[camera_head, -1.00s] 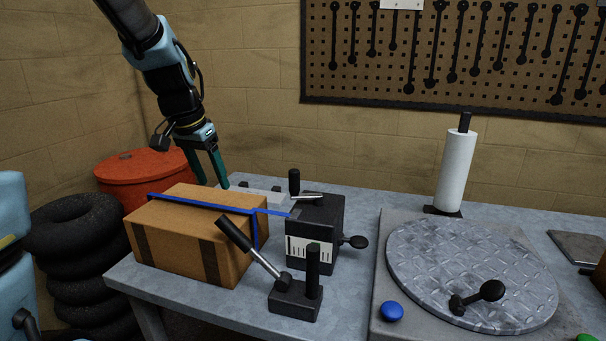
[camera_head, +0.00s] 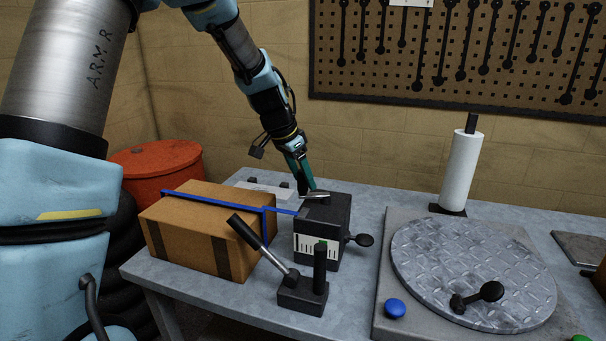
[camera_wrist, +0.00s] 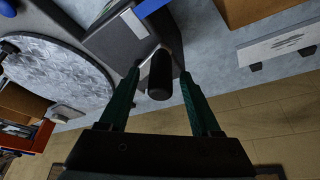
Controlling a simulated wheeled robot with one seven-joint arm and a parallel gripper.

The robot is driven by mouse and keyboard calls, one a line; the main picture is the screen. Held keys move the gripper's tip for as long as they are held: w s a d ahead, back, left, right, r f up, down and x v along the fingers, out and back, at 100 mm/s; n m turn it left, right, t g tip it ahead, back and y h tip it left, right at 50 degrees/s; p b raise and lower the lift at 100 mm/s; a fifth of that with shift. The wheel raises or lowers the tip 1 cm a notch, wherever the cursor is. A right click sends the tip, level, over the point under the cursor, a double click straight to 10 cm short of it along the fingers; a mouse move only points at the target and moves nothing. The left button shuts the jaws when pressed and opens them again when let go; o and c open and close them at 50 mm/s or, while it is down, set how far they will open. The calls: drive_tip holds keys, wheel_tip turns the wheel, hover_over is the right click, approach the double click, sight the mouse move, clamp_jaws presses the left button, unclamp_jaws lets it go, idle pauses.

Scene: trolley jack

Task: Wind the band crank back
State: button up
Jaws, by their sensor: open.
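The band crank, a short silver arm (camera_head: 316,196) with an upright black grip (camera_wrist: 160,75), sits on top of a black box (camera_head: 340,213). A blue band (camera_head: 225,203) runs from this box over a brown carton (camera_head: 178,224). My gripper (camera_head: 305,186) is at the crank's left end, pointing down. In the wrist view its two green fingers (camera_wrist: 160,73) are open, one on each side of the black grip, with gaps visible. In the head view the fingers largely hide the grip.
A lever on a black stand (camera_head: 301,294) is in front of the box, and a black side knob (camera_head: 364,240) sticks out right. A turntable plate (camera_head: 470,265) and paper roll (camera_head: 459,172) stand further right. A white block (camera_head: 262,188) lies behind the carton.

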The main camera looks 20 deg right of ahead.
drive_tip(key=shift+d+f, duration=0.1)
drive_tip(key=shift+f, duration=0.2)
drive_tip(key=shift+c, duration=0.3)
clamp_jaws()
idle(1.0)
